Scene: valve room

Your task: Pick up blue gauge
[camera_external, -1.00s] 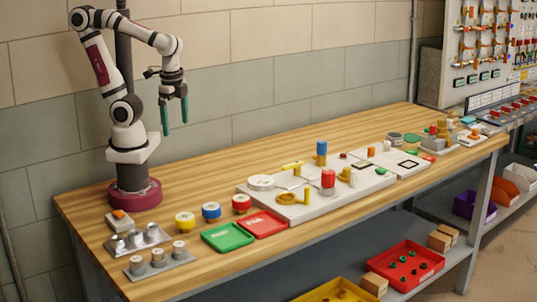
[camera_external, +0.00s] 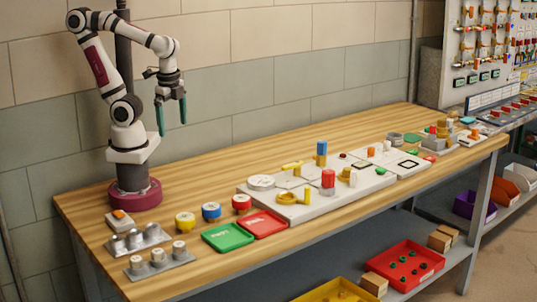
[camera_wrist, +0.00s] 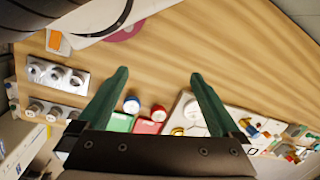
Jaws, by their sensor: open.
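The blue gauge (camera_external: 211,211) is a short round piece with a blue band and a pale face. It stands on the wooden table between a yellow gauge (camera_external: 185,221) and a red gauge (camera_external: 242,203). In the wrist view the blue gauge (camera_wrist: 131,104) shows between the fingers, near the left one, beside the red gauge (camera_wrist: 158,112). My gripper (camera_external: 171,114) is open and empty, high above the table and well above the gauges. Its green fingers (camera_wrist: 159,75) point down and are spread apart. The yellow gauge is not visible in the wrist view.
A green tray (camera_external: 228,237) and a red tray (camera_external: 264,224) lie in front of the gauges. Metal holders with round pieces (camera_external: 160,261) stand at the left. A pale board (camera_external: 330,205) with several parts lies to the right. The table behind the gauges is clear.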

